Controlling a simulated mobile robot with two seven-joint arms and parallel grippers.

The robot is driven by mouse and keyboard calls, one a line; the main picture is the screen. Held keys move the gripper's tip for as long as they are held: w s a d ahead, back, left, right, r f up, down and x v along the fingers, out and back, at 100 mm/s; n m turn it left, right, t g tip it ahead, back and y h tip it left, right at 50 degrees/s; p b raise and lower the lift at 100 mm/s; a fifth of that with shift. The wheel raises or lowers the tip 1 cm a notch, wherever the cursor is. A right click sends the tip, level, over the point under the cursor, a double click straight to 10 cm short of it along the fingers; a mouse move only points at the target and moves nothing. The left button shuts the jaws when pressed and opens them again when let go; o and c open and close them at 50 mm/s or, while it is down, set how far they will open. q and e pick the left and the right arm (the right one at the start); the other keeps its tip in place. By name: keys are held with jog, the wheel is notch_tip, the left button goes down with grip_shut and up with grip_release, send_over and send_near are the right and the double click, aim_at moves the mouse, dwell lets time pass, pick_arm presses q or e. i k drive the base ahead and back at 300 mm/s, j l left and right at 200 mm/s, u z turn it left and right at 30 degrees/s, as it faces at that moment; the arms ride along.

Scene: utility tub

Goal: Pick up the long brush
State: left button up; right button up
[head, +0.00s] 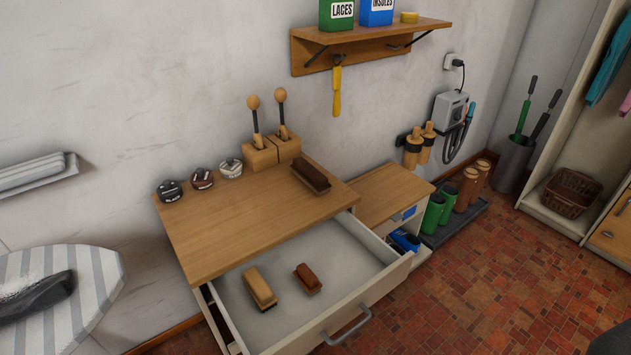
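A long dark brown brush (310,177) lies on the wooden cabinet top, near its right back edge. Inside the open drawer are a light wooden brush with dark bristles (260,287) and a smaller reddish-brown brush (307,279). They lie apart from each other on the drawer floor. The brush on the cabinet top looks the longest of the three. Neither of my grippers can be made out in the head view.
The drawer (362,290) is pulled out toward the front right. Round polish tins (202,179) and a wooden block holder (271,152) with two round-knobbed handles stand along the cabinet's back. A wall shelf (370,47) hangs above. An ironing board (100,275) is at left.

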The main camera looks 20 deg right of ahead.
aim_at(313, 179)
jog(key=i+l, duration=0.1)
jog(key=l, duration=1)
jog(key=i+l+u, duration=0.15)
jog(key=l, duration=0.95)
